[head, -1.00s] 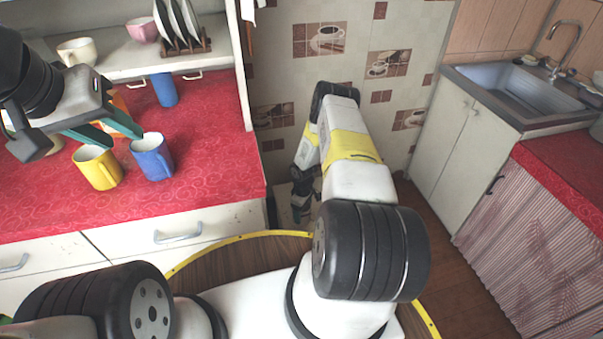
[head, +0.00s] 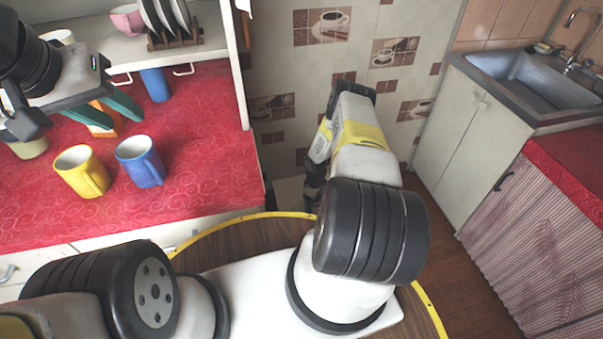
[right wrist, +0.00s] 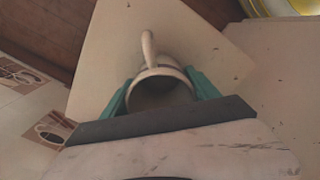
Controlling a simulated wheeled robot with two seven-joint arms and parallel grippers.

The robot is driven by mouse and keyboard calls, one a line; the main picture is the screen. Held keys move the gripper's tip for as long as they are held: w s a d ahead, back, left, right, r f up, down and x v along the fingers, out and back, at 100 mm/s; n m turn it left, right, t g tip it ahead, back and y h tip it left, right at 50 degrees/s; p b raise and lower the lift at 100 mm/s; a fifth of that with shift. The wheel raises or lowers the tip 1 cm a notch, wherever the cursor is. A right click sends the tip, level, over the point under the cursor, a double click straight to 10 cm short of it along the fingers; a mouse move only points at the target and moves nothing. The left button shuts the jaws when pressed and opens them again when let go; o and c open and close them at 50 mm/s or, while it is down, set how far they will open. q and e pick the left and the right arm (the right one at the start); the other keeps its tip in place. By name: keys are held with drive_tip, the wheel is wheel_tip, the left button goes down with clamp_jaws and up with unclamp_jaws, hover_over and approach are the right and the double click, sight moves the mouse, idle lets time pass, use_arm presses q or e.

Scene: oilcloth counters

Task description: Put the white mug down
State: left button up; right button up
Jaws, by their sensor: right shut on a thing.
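The white mug (right wrist: 158,72) is in the right wrist view, its handle toward the top of the picture. The teal fingers of my right gripper (right wrist: 160,92) are shut on it, one on each side. A pale flat board or table top (right wrist: 228,62) lies behind the mug in that view; I cannot tell whether they touch. In the head view the pale top (head: 287,192) shows partly beside my right arm, and the mug is hidden. My left gripper (head: 124,119) is open over the red counter, near an orange object (head: 104,128).
A yellow mug (head: 79,174) and a blue mug (head: 140,164) stand on the red counter (head: 200,150) at left. A blue cup (head: 155,84) stands under a shelf with a pink cup (head: 127,20) and plate rack. A sink (head: 530,80) is at right.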

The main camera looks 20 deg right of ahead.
drive_tip(key=shift+f, duration=0.1)
drive_tip(key=o, duration=1.7)
